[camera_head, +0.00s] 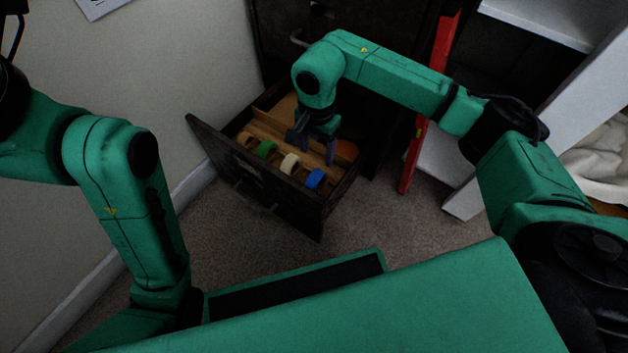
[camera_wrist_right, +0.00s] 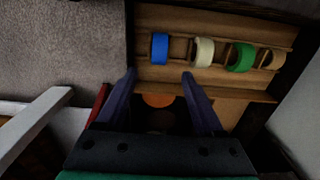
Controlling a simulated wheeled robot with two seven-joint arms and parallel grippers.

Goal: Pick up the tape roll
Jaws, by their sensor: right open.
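Several tape rolls stand in a row in an open drawer (camera_head: 285,201): a blue roll (camera_head: 315,180), a cream roll (camera_head: 290,163), a green roll (camera_head: 266,149) and a brownish roll (camera_head: 245,138). In the right wrist view the blue roll (camera_wrist_right: 160,48) is ahead of my right gripper (camera_wrist_right: 158,75), roughly between the lines of its fingers. The cream (camera_wrist_right: 204,52), green (camera_wrist_right: 241,57) and brownish (camera_wrist_right: 272,59) rolls are to its right. My right gripper (camera_head: 316,145) is open and empty over the drawer, apart from the rolls. My left gripper is not in view.
An orange round thing (camera_wrist_right: 158,100) lies in the drawer below my right gripper, partly hidden. Wooden dividers (camera_head: 285,133) cross the drawer. A red upright bar (camera_head: 413,155) and white shelving (camera_head: 467,196) stand to the right. A wall is on the left.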

